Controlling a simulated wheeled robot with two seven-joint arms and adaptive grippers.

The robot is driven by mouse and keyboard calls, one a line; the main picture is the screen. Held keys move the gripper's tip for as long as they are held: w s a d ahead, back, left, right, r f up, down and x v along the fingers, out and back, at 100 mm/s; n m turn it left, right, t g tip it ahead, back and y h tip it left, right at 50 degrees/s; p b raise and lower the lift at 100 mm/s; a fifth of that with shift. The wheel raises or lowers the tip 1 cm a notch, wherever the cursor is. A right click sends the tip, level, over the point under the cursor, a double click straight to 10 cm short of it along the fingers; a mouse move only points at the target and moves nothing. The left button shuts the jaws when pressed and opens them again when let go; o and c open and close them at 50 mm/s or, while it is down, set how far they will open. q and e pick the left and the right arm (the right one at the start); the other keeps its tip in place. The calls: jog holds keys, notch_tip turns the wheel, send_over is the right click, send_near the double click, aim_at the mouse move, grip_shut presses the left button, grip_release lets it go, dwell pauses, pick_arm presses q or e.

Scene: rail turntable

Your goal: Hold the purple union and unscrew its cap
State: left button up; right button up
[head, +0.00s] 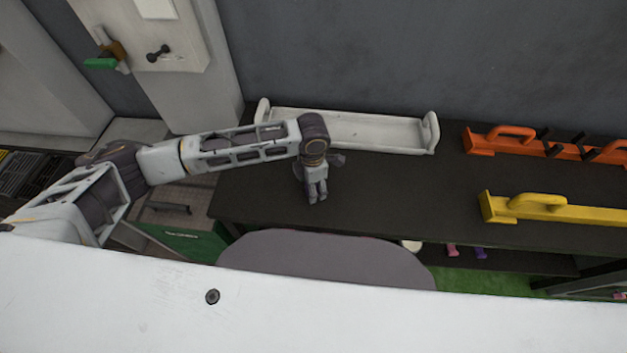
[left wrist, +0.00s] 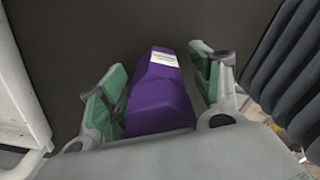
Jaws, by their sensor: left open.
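The purple union (left wrist: 160,104) lies on the dark table top (left wrist: 85,35) in the left wrist view, with a small white label near its far end. Its cap cannot be told apart from the body here. My left gripper (left wrist: 160,72) is open, its green-padded fingers on either side of the union. A gap shows on the right; on the left the finger is very close, and contact cannot be told. In the head view my left gripper (head: 317,194) points down over the table's left part and hides the union. My right gripper is not in view.
A white tray (head: 375,133) with raised end handles lies behind my left gripper. Orange (head: 485,142) and yellow (head: 545,208) handled holders stand to the right. The table between tray and yellow holder is clear. Small pink (head: 452,250) and purple (head: 480,253) items show lower down.

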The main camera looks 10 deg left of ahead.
pick_arm(q)
notch_tip(320, 180, up, 11)
jog(key=shift+f, duration=0.1)
dwell(0.4)
dwell(0.4)
